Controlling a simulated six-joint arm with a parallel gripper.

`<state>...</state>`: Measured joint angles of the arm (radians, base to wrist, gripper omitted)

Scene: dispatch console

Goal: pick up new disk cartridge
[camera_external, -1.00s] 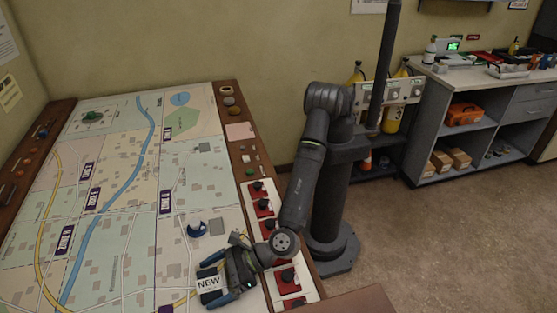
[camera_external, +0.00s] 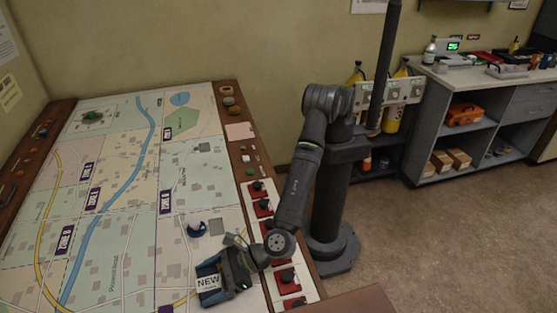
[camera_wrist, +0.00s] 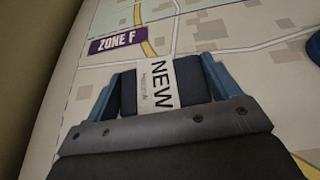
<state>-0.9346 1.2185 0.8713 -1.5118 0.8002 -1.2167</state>
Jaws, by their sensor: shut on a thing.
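The new disk cartridge (camera_external: 208,284) is dark with a white label reading "NEW". It is at the lower middle of the external view, over the map table (camera_external: 110,255). My gripper (camera_external: 222,280) is shut on it, with a blue finger on each side. In the wrist view the cartridge (camera_wrist: 190,80) sits between the two blue fingers of my gripper (camera_wrist: 165,88), label facing the camera. I cannot tell whether its underside touches the map.
A small blue and white object (camera_external: 197,229) stands on the map just beyond the cartridge. A row of red panels with black knobs (camera_external: 264,208) runs along the right side of the table. The map to the left is mostly clear.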

